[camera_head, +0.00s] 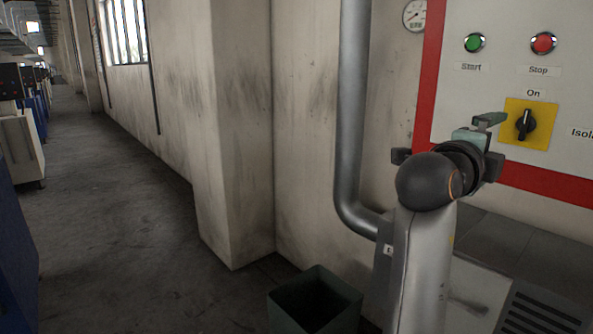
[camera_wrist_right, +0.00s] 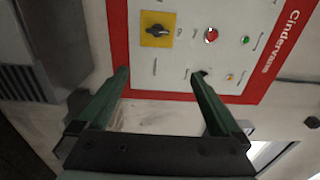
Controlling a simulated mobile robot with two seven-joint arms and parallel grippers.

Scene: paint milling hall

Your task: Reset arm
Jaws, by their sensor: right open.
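My right gripper (camera_head: 490,122) is raised in front of the control panel, just left of the isolator switch in the head view. In the right wrist view its two green fingers (camera_wrist_right: 160,76) are spread wide with nothing between them. The isolator switch (camera_head: 526,125) is a black knob on a yellow plate, its handle upright under the label "On". It also shows in the right wrist view (camera_wrist_right: 157,30), beyond the fingertips and apart from them. My left gripper is in neither view.
The red-bordered control panel (camera_head: 427,75) carries a green Start button (camera_head: 474,43) and a red Stop button (camera_head: 543,43). A grey pipe (camera_head: 353,110) runs down left of my right arm. An open bin (camera_head: 292,304) stands below. The aisle floor (camera_head: 105,200) at left is clear.

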